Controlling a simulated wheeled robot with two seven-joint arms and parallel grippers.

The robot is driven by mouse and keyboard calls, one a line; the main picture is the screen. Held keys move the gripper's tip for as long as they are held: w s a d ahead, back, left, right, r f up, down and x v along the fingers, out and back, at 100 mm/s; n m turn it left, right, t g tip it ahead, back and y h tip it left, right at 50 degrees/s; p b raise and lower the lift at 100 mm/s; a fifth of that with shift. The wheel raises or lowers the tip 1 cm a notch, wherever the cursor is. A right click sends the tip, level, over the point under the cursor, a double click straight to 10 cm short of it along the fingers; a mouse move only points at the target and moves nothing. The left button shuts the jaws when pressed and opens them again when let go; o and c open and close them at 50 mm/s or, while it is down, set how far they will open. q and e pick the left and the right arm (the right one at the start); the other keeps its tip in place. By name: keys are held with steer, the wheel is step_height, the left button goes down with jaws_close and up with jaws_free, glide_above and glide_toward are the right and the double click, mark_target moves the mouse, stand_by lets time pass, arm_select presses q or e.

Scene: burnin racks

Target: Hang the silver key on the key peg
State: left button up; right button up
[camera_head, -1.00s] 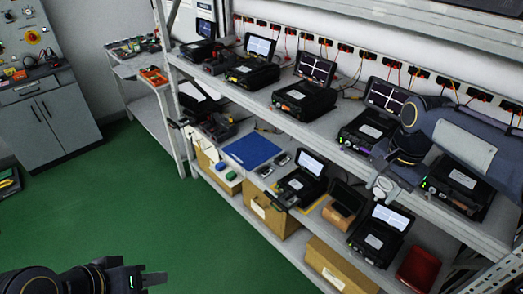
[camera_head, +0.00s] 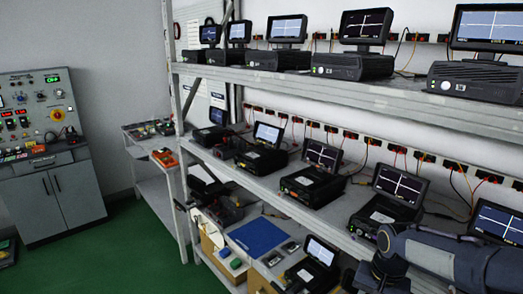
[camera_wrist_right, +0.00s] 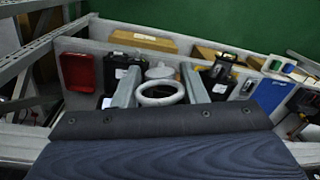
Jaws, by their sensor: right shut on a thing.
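A pale silver ring-shaped piece, seemingly the silver key (camera_wrist_right: 160,94), sits between the two grey fingers of my right gripper (camera_wrist_right: 161,88) in the right wrist view. The gripper is shut on it. The rest of the key is hard to make out. In the head view my right arm comes in at the lower right, in front of the rack, and its fingertips and the key are out of frame. I cannot make out the key peg in either view. My left gripper is not in view.
A rack holds several testers with screens on its upper shelf (camera_head: 400,97) and middle shelf (camera_head: 265,188). A blue mat (camera_head: 257,236) lies on the lower shelf. A control cabinet (camera_head: 55,190) stands at the left. The green floor (camera_head: 140,255) between is clear.

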steer(key=a+f+n+b, duration=0.1)
steer(key=a+f+n, duration=0.15)
steer(key=f, duration=0.55)
steer(key=a+f+n+b, duration=0.1)
steer(key=a+f+n, duration=0.1)
steer(key=f+n, duration=0.35)
steer(key=d+r+m+p, duration=0.1)
steer(key=r+m, duration=0.1)
steer(key=r, duration=0.1)
steer(key=d+r+m, duration=0.1)
steer(key=r+m, duration=0.1)
steer(key=r, duration=0.2)
steer(key=d+r+m+p, duration=0.1)
steer(key=r+m, duration=0.1)
steer(key=r, duration=0.2)
steer(key=shift+w+d+m+p, duration=0.2)
steer(key=shift+w+m+p, duration=0.1)
steer(key=s+d+r+m+p, duration=0.1)
steer(key=d+r+m, duration=0.1)
steer(key=r, duration=0.4)
steer(key=s+d+r+m+p, duration=0.1)
steer(key=s+d+r+m, duration=0.1)
steer(key=r+m, duration=0.2)
step_height(320, 180, up, 3)
steer(key=shift+s+d+r, duration=0.1)
steer(key=shift+s+d, duration=0.05)
steer(key=shift+d, duration=0.05)
